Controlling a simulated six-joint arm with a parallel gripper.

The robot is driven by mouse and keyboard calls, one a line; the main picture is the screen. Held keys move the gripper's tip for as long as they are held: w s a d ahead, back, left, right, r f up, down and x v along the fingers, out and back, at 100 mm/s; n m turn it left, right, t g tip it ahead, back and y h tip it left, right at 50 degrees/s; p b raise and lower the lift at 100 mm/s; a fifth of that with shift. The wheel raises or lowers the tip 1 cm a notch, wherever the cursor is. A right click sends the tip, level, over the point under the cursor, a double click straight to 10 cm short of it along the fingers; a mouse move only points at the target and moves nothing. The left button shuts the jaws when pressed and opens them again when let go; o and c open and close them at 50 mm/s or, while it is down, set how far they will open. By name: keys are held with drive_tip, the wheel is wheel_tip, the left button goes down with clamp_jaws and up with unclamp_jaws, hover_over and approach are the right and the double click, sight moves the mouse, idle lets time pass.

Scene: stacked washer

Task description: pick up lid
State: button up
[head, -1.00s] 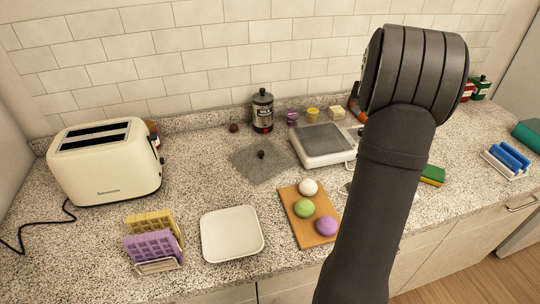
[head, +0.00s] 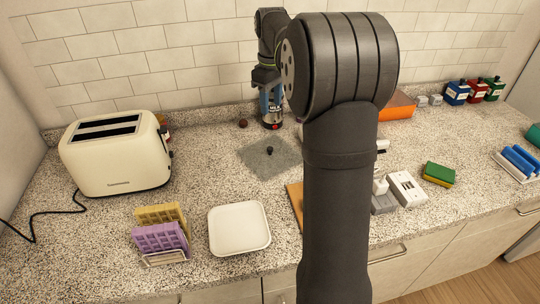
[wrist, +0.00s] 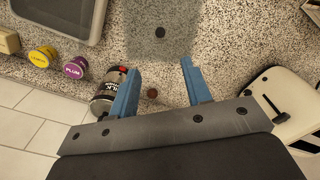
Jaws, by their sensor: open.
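The lid (head: 262,163) looks like a grey, see-through square with a small dark knob (head: 269,150), lying flat on the counter right of the toaster. In the wrist view the lid (wrist: 178,20) is at the top centre, its far edge cut off, with the knob (wrist: 160,32) beyond the fingertips. My gripper (head: 270,98) is at the back, in front of the tiled wall and above the milk canister (head: 271,121). Its blue fingers (wrist: 160,67) are apart with nothing between them. The left finger partly covers the canister (wrist: 106,92) in the wrist view.
A toaster (head: 115,155) stands left of the lid, with a waffle rack (head: 162,238) and white plate (head: 238,229) in front. A small dark ball (head: 243,123) lies by the canister. My arm hides much of the cutting board (head: 294,200).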

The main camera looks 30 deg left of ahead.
sight(271, 148)
wheel_tip(271, 148, down, 16)
drive_tip(key=shift+a+f, duration=0.1)
drive_tip(key=shift+f, duration=0.05)
idle(0.4)
drive_tip(key=shift+c, duration=0.3)
clamp_jaws()
